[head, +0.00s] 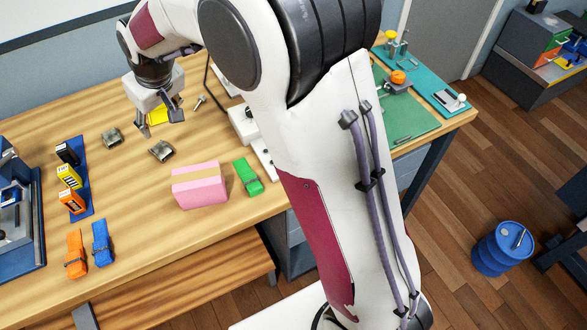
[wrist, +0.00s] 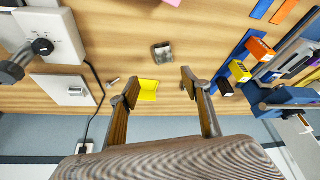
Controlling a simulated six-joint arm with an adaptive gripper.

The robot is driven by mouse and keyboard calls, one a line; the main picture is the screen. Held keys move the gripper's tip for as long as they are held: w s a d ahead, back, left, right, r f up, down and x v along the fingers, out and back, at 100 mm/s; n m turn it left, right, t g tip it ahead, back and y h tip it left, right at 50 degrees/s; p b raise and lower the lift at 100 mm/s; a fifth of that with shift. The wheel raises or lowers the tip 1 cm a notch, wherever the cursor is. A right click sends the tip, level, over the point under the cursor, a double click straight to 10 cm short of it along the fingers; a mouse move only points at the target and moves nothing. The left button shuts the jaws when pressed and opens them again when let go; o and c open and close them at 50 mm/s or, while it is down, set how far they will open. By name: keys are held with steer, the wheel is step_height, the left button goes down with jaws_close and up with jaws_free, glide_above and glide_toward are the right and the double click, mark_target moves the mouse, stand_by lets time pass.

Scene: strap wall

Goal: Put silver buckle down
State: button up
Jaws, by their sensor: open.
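Two silver buckles lie on the wooden table in the head view: one (head: 112,137) to the left of my gripper (head: 160,119), the other (head: 161,151) just in front of it. The wrist view shows one silver buckle (wrist: 162,52) flat on the table, beyond the fingertips and apart from them. My gripper (wrist: 158,82) is open, with its fingers wide apart and no buckle between them. A yellow angled piece (wrist: 148,90) shows between the fingers; whether it touches either finger cannot be told.
A blue strip (head: 84,201) with black, yellow and orange blocks is at left. Orange (head: 76,254) and blue (head: 102,242) pieces lie nearby. A small screw-like part (head: 200,101) lies right of my gripper.

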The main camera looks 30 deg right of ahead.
steer(key=s+d+r+m+t, duration=0.1)
steer(key=s+d+r, duration=0.4)
steer(key=s, duration=0.3)
steer(key=s+d+r+m, duration=0.1)
steer(key=s+d+r, duration=0.4)
steer(key=s, duration=0.3)
steer(key=s+d+m, duration=0.1)
steer(key=s+d, duration=0.2)
steer(key=s, duration=0.5)
steer(key=s+d+f+m+h, duration=0.1)
steer(key=s+d, duration=0.2)
steer(key=s, duration=0.6)
steer(key=shift+s+d+h, duration=0.2)
steer(key=shift+d+h, duration=0.05)
steer(key=shift+h, duration=0.05)
steer(key=shift+o, duration=0.5)
